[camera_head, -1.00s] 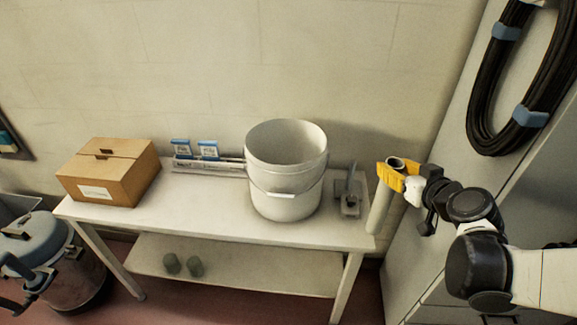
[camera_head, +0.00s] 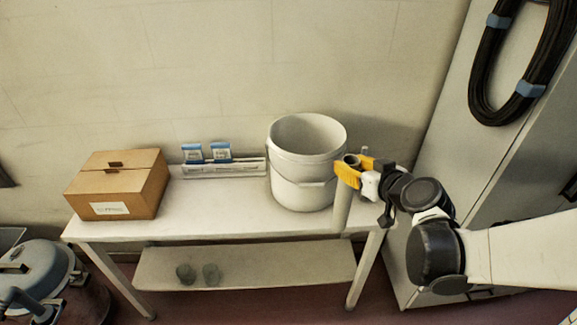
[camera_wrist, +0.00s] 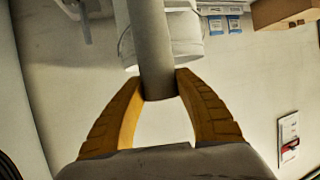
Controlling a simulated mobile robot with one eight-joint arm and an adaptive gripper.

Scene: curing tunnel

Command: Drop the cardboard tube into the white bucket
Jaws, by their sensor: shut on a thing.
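My gripper (camera_head: 357,174) has yellow fingers shut on the cardboard tube (camera_head: 342,210), near its upper end. The tube hangs upright, its open end up, in front of the table's right end. In the wrist view the tube (camera_wrist: 150,45) stands between the two yellow fingertips (camera_wrist: 161,88). The white bucket (camera_head: 300,183) stands upright on the table, its wide mouth open and its handle down at the front. The tube and gripper are just right of the bucket in the head view, with the tube's top a little below the rim's height in the picture. The bucket (camera_wrist: 187,35) is partly hidden behind the tube in the wrist view.
The white table (camera_head: 215,220) has a lower shelf with two small greenish cups (camera_head: 210,274). A cardboard box (camera_head: 117,184) stands at its left end. A tray (camera_head: 225,170) with blue-topped packets lies at the back. A tall cabinet (camera_head: 480,150) with coiled black cable is at right.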

